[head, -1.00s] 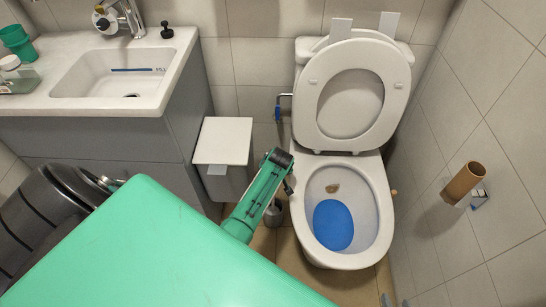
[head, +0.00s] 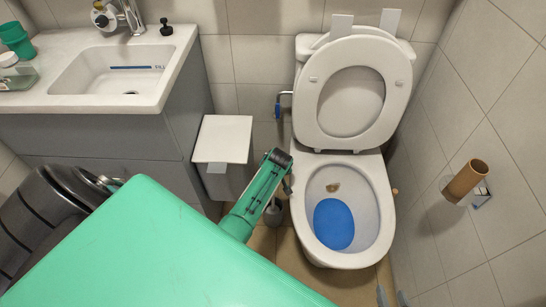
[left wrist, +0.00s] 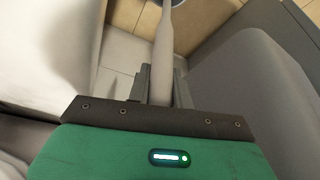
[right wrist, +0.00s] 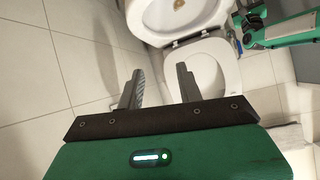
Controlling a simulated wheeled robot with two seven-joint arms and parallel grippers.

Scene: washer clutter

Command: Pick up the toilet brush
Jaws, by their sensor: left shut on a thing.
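The toilet brush shows in the left wrist view as a pale grey handle (left wrist: 163,45) running up between the fingers of my left gripper (left wrist: 161,82), which is shut on it. In the head view my left forearm reaches down between the white bin and the toilet and hides most of the brush. A grey metallic piece (head: 272,213), seemingly the brush holder, shows low beside the arm. The brush head is not clearly seen. My right gripper (right wrist: 158,85) is open and empty. Its fingertips (head: 392,298) just show at the bottom of the head view.
The toilet (head: 343,205) stands right of my left arm with its lid up and blue inside the bowl. A white-lidded bin (head: 223,138) is close on the left. A sink cabinet (head: 100,140) is further left. A cardboard roll (head: 466,180) sticks out from the right wall.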

